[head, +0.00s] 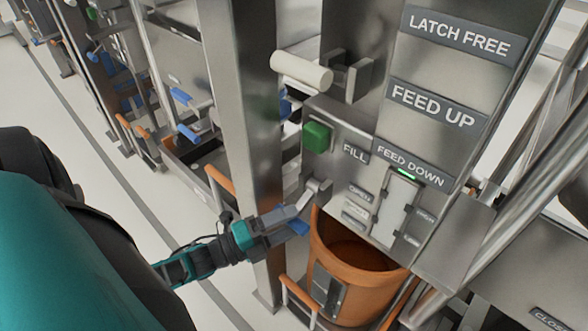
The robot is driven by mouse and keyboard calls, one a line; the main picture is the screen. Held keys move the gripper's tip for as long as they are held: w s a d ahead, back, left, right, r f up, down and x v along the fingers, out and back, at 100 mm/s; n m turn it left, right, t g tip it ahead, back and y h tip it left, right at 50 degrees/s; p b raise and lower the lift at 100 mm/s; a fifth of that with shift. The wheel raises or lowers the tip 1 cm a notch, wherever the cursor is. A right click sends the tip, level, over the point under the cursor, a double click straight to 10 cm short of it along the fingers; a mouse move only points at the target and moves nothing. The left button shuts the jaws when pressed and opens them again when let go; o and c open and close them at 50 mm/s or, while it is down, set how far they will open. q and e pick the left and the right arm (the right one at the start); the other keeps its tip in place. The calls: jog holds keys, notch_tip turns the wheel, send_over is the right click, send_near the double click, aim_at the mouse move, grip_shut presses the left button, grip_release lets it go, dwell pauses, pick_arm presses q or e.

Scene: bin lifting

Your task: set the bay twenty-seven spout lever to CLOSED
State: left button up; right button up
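The spout lever has a grey metal arm (315,194) and a blue grip (298,227). The arm comes out of the machine's left side below the FILL label, and the grip hangs down and to the left. My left gripper (290,219) is at the blue grip, its fingers beside or around it. Its fingers overlap the grip, so I cannot tell whether they are shut on it. Small plates (358,202) sit right of the lever; one looks like OPEN, the others are too small to read. My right gripper is out of view.
An orange bin (352,265) stands below the panel. Above are a green button (317,137) and a cream handle (301,71). A green light (406,174) glows under FEED DOWN. A steel post (241,100) stands close behind my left gripper. Similar bays line the upper left.

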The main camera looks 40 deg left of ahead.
pick_arm(q)
jog(key=v, duration=1.1)
jog(key=shift+p, duration=0.45)
jog(key=shift+s, duration=0.1)
